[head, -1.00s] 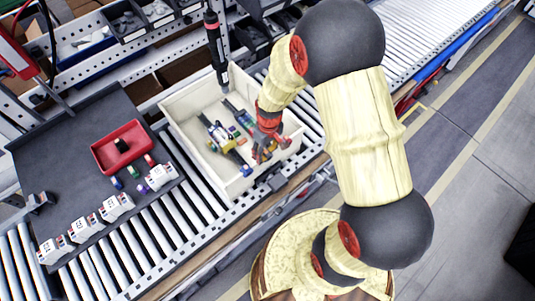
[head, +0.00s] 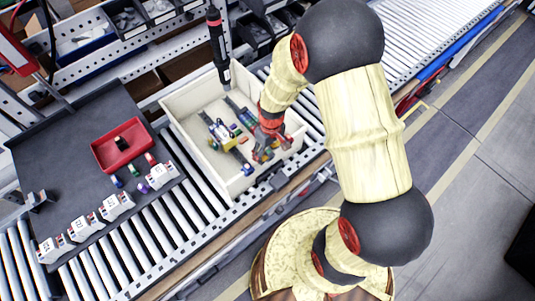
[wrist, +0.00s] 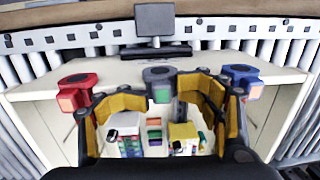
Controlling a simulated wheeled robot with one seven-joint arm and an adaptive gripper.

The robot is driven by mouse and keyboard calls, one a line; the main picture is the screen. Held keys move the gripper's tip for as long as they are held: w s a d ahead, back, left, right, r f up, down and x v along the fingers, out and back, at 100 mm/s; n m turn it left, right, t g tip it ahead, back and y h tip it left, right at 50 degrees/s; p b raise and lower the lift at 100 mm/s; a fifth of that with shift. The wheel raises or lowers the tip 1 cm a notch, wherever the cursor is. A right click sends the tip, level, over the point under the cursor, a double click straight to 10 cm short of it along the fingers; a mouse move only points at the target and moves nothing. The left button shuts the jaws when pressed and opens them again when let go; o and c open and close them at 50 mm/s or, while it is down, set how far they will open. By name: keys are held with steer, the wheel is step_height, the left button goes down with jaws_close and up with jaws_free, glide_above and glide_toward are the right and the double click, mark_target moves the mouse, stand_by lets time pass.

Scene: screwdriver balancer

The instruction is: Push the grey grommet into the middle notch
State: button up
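The grey grommet (wrist: 160,74) is at the middle of the far wall of the white box (wrist: 215,66) in the wrist view. A red grommet (wrist: 76,84) sits on the wall to its left and a blue grommet (wrist: 241,76) to its right. In the head view my gripper (head: 266,146) is low at the box's right-hand wall. The middle notch is hidden behind the grommet and fingers, so its depth of seating cannot be told.
Colourful parts (head: 224,136) lie inside the box. A dark hanging screwdriver (head: 218,48) stands over its back wall. A red tray (head: 122,146) and several white labelled blocks (head: 116,206) are on the grey table at left. A dark square plate (wrist: 155,19) rises beyond the wall.

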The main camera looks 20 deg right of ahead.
steer(key=o, duration=0.6)
steer(key=shift+s+a+f, duration=0.1)
steer(key=shift+s+f, duration=0.1)
steer(key=shift+s, duration=0.05)
steer(key=shift+w+r, duration=0.1)
steer(key=shift+r, duration=0.05)
steer(key=shift+w+a+r, duration=0.1)
steer(key=shift+r, duration=0.1)
steer(key=r, duration=0.7)
steer(key=d+r, duration=0.1)
steer(key=r, duration=0.3)
steer(key=shift+w+r, duration=0.2)
steer(key=shift+w, duration=0.05)
